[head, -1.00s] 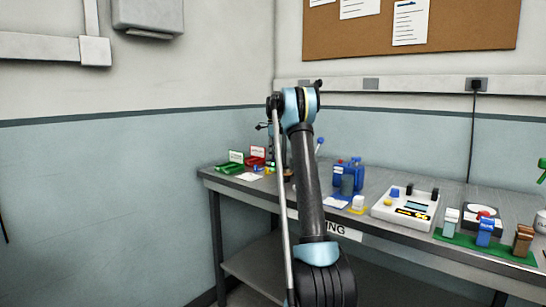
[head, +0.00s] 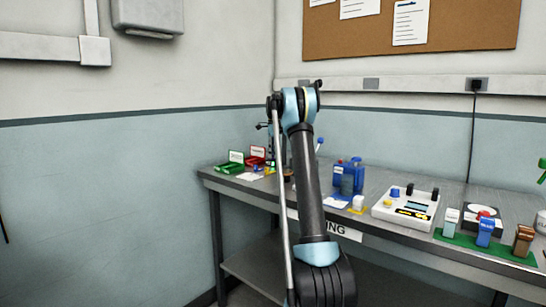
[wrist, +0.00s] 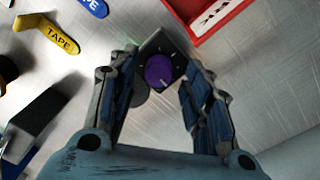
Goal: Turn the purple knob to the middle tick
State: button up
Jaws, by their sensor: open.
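The purple knob (wrist: 159,70) sits on a dark base with white tick marks (wrist: 162,46) in the wrist view. A pale line shows on the knob's top; I cannot tell exactly which tick it points to. My gripper (wrist: 163,95) is open, with one finger on each side of the knob and a gap to both. The knob appears a little beyond the fingertips, and I see no contact. In the head view my arm hides the knob and most of the gripper.
In the wrist view a red tray (wrist: 207,25) lies close to the knob's base at upper right. A yellow tape piece (wrist: 50,38) and a blue one (wrist: 95,6) lie at upper left.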

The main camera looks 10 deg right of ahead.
notch_tip(320, 180, up, 12)
jog(key=shift+w+f, duration=0.15)
jog(key=shift+w, duration=0.2)
dwell(0.5)
